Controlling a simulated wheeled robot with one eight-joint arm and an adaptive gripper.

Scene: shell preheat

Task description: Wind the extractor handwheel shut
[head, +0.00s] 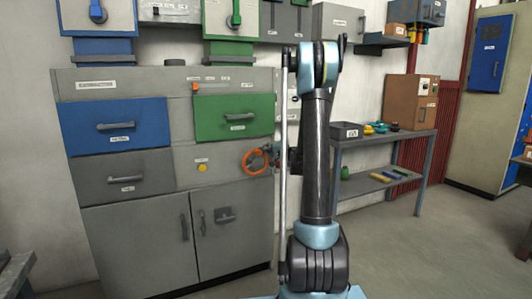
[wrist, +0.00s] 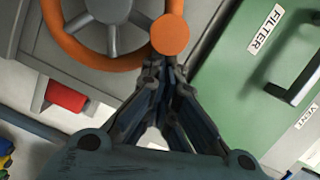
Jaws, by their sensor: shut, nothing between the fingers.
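The handwheel (head: 248,153) is an orange ring on the right part of the grey cabinet front in the head view. In the wrist view the handwheel (wrist: 72,45) shows at the upper left with grey spokes, a grey hub and a round orange knob (wrist: 170,35) at its rim. My gripper (wrist: 160,68) is shut and empty, its fingertips just below the knob in the picture. I cannot tell whether they touch it. In the head view my gripper (head: 268,157) is beside the wheel's right side, partly hidden by my arm.
A green panel (wrist: 235,85) with a dark handle and labels FILTER and VENT is at the wrist view's right. A red block (wrist: 66,97) is at its left. The cabinet has blue (head: 115,120) and green (head: 234,112) drawers.

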